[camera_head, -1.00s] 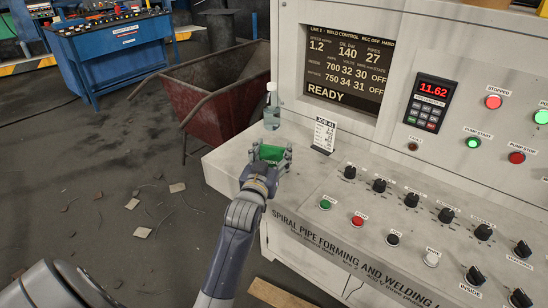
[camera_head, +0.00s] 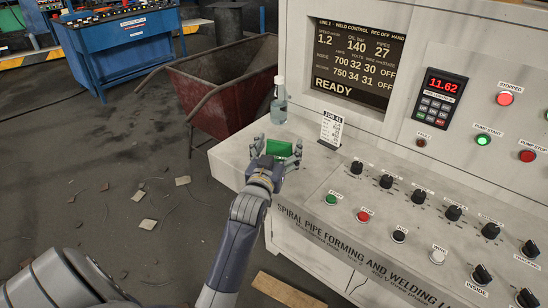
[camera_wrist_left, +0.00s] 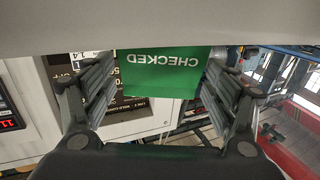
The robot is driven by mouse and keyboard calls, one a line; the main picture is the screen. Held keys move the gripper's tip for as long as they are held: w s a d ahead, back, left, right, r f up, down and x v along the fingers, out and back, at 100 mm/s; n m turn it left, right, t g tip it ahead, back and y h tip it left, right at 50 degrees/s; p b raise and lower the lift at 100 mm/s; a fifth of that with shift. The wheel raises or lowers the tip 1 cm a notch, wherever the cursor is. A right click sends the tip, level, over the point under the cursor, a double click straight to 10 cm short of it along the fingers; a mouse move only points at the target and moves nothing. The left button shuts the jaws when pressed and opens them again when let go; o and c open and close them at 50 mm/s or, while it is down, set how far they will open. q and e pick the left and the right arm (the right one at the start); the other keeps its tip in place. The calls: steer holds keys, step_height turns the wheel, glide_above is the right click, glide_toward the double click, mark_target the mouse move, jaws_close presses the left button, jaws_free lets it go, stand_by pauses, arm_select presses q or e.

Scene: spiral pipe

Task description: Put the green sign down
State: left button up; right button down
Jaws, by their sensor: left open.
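The green sign (camera_head: 280,148) stands at the left end of the grey-white console ledge, between the fingers of my left gripper (camera_head: 278,145). In the left wrist view the green sign (camera_wrist_left: 160,75) reads "CHECKED" upside down. The fingers of my left gripper (camera_wrist_left: 160,98) are spread on either side of it, open. The sign's lower edge is hidden behind the gripper in the head view, so its contact with the ledge cannot be seen. My right gripper is not in view.
A clear bottle (camera_head: 279,103) stands behind the sign, and a white "JOB 41" card (camera_head: 331,129) stands to its right. Knobs and buttons (camera_head: 400,236) cover the sloping panel on the right. A red cart (camera_head: 222,95) is beyond the ledge's left end.

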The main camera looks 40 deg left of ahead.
arm_select(q)
steer(key=v, duration=1.2)
steer(key=shift+b, duration=0.4)
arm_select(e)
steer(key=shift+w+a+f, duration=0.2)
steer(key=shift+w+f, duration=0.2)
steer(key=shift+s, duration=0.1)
